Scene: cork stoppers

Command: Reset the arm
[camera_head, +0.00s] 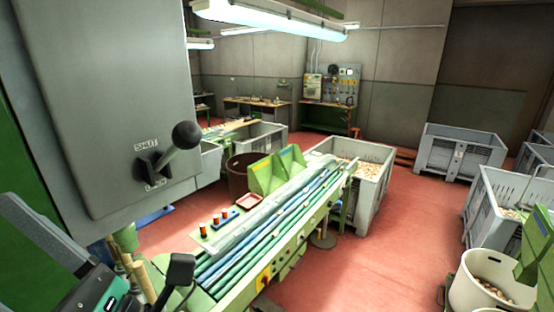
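No gripper fingers of mine show in the head view, on the left or on the right. Dark grey, teal and black parts stand at the lower left edge, with a small black piece on a stalk beside them. I cannot tell whether these belong to my arm or to a machine.
A large grey cabinet (100,90) with a black-knobbed lever (172,155) fills the left. A green conveyor (275,220) with blue and green bars runs across the middle. Grey crates (365,190) and a white bucket (492,290) hold corks.

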